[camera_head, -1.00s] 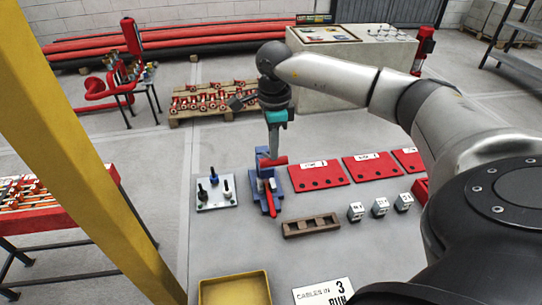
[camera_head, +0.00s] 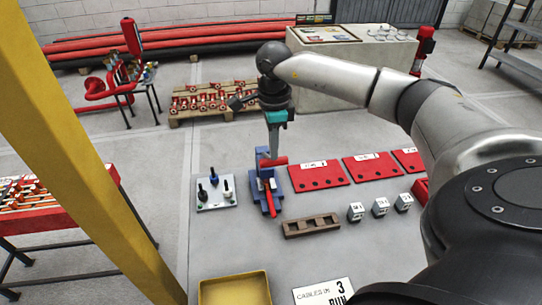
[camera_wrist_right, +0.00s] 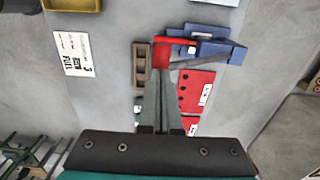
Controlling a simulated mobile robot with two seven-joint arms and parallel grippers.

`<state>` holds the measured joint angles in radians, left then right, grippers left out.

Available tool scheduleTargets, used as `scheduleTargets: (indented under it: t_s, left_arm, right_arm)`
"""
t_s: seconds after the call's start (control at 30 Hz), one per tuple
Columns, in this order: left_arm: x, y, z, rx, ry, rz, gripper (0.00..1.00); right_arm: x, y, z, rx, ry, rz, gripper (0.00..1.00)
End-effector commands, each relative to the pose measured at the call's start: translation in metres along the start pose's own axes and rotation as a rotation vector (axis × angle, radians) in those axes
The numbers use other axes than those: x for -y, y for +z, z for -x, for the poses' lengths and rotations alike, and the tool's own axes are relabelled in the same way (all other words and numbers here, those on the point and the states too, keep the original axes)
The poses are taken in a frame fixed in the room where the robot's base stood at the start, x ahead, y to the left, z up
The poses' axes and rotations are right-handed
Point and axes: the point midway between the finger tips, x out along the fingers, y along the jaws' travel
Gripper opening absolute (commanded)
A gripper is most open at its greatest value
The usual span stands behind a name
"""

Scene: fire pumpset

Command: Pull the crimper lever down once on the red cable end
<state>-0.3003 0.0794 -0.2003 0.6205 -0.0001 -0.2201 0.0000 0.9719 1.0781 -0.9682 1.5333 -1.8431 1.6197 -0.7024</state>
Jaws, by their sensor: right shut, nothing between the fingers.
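The crimper (camera_head: 278,188) is a blue tool on the grey table, left of centre; it also shows in the wrist view (camera_wrist_right: 218,48). A red crossbar (camera_head: 273,162), which looks like the lever's grip, lies across its upper part. A red strip (camera_head: 270,200), likely the red cable end, runs along its front. In the wrist view a grey bar (camera_wrist_right: 198,59) slants from the blue body toward the red grip (camera_wrist_right: 161,60). My right gripper (camera_head: 274,154) is shut and empty, fingers pointing down at the grip. I cannot tell whether they touch it. My left gripper is not in view.
A plate with several pegs (camera_head: 216,193) lies left of the crimper. A brown slotted block (camera_head: 311,226), small white-faced blocks (camera_head: 380,206) and red panels (camera_head: 318,175) lie to the right. A yellow tray (camera_head: 235,290) is at the front. A yellow post (camera_head: 75,150) stands at left.

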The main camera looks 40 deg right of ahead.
Motion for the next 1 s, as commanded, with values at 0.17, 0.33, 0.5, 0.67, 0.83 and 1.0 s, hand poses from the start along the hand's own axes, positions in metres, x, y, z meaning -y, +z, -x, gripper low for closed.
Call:
scheduleTargets:
  t_s: [0.17, 0.33, 0.5, 0.67, 0.83, 1.0]
  left_arm:
    - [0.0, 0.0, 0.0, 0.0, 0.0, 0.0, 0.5]
    - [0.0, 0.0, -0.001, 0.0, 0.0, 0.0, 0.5]
    - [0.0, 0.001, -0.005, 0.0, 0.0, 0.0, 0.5]
    - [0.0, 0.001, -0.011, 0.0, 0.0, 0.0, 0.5]
    - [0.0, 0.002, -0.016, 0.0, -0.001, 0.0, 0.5]
    - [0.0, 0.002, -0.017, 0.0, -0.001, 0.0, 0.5]
  right_arm:
    - [0.0, 0.0, 0.0, 0.0, 0.0, 0.0, 0.0]
    - [0.0, 0.0, -0.001, 0.0, 0.0, 0.0, 0.0]
    - [0.0, 0.0, -0.007, -0.001, 0.001, 0.0, 0.0]
    - [0.0, 0.0, -0.016, -0.001, 0.001, 0.0, 0.0]
    - [0.0, 0.0, -0.023, -0.001, -0.001, 0.0, 0.0]
    - [-0.001, 0.0, -0.025, -0.001, -0.002, 0.0, 0.0]
